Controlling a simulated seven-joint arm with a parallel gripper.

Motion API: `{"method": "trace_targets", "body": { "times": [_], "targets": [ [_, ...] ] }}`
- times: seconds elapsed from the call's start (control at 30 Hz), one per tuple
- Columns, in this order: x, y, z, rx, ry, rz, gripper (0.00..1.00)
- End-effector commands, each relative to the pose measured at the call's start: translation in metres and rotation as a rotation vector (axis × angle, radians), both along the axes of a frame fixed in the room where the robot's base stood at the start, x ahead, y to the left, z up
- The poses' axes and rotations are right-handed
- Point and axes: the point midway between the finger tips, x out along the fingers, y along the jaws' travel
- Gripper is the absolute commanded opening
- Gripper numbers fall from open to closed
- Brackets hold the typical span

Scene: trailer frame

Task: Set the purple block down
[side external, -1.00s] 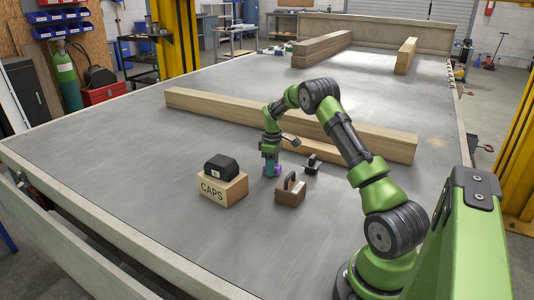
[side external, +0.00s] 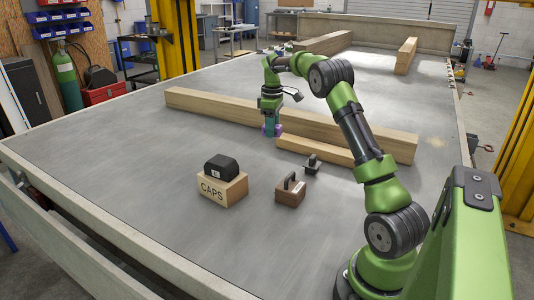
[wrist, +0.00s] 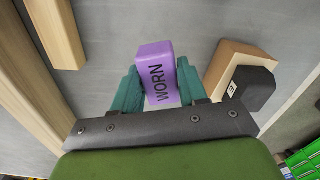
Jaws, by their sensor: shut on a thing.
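The purple block (wrist: 154,60), with the word WORN on its side, is between the teal fingers of my gripper (wrist: 157,84) in the wrist view. In the side external view the purple block (side external: 278,130) shows as a small patch at the fingertips. My gripper (side external: 271,128) points down and is shut on the block. The block appears to be held above the grey bed, in front of the long timber beam; the gap beneath it is hard to judge.
A long timber beam (side external: 215,108) and a shorter one (side external: 320,151) lie near the gripper. A CAPS box (side external: 223,190) with a black case (side external: 221,167) on top, a brown block with a handle (side external: 290,193) and a small dark item (side external: 312,162) stand nearer. The bed's left side is clear.

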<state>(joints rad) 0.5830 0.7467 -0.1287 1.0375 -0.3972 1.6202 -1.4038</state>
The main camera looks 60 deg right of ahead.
Motion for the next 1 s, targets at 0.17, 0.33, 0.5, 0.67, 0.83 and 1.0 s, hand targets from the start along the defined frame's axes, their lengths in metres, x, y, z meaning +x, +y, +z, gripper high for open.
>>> {"method": "trace_targets", "body": {
  "times": [0.17,0.33,0.5,0.67,0.83,1.0],
  "targets": [
    [0.004,0.04,0.002,0.006,0.002,0.139,0.12],
    [0.003,0.09,0.007,0.006,0.004,0.324,0.12],
    [-0.009,0.165,0.011,0.004,0.003,0.609,0.12],
    [-0.038,0.237,0.01,0.001,0.004,0.916,0.12],
    [-0.068,0.283,0.004,0.0,0.006,1.145,0.12],
    [-0.092,0.309,-0.002,0.001,0.007,1.294,0.12]
  ]
}}
